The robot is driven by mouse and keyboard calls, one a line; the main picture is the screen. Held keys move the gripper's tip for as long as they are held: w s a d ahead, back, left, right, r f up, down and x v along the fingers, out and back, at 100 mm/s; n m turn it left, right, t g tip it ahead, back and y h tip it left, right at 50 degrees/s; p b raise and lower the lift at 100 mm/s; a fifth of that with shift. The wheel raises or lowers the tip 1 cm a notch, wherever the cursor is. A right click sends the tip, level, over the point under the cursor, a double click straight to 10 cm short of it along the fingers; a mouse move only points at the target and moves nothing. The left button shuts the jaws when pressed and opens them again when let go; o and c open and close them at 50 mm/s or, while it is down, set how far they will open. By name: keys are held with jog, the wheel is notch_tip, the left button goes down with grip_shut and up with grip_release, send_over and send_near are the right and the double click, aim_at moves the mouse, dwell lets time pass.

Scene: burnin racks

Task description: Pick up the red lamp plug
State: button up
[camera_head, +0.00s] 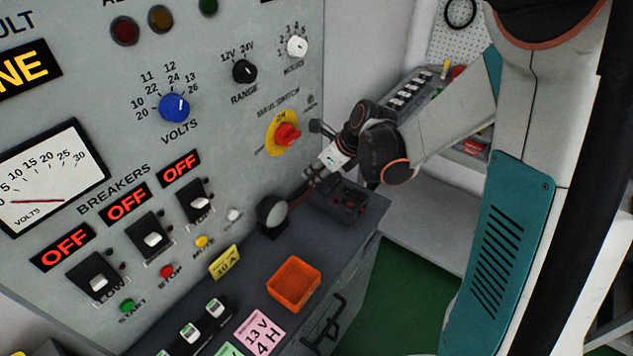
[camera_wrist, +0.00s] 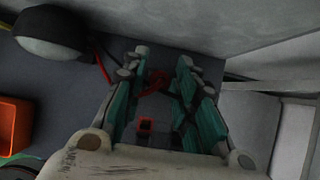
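My gripper (camera_head: 312,178) hangs just above a dark block (camera_head: 368,211) at the right end of the grey bench, and its fingers point down and left. In the wrist view my gripper (camera_wrist: 163,58) has its two teal fingers apart. A small red piece (camera_wrist: 155,82), which looks like the red lamp plug, shows in the gap between them. I cannot tell whether either finger touches it. A red square opening (camera_wrist: 147,125) lies nearer the gripper's palm in that view. A round black lamp with a pale lens (camera_head: 272,212) stands left of the block, with a red lead (camera_head: 297,192) beside it.
An orange bin (camera_head: 294,284) sits on the bench in front of the lamp. The grey panel with breakers and knobs, including a red rotary switch (camera_head: 288,135), rises behind the bench. Green floor (camera_head: 400,290) is free to the right.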

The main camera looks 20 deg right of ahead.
aim_at(317, 172)
jog(key=shift+w+a+f, duration=0.1)
jog(key=shift+w+f, duration=0.05)
jog(key=shift+f, duration=0.25)
jog(key=c, duration=0.6)
jog(key=shift+r, duration=0.2)
jog(key=shift+r, duration=0.25)
notch_tip(317, 172, up, 3)
jog(key=shift+r+p, duration=0.1)
jog(key=shift+p, duration=0.85)
jog(key=s+d, duration=0.3)
jog(key=s, duration=0.2)
jog(key=s+d+p, duration=0.1)
jog(key=s+d, duration=0.3)
jog(key=s+d+p, duration=0.1)
jog(key=s+d, duration=0.2)
jog(key=s, duration=0.2)
jog(key=shift+s+d+f, duration=0.25)
jog(key=shift+s, duration=0.05)
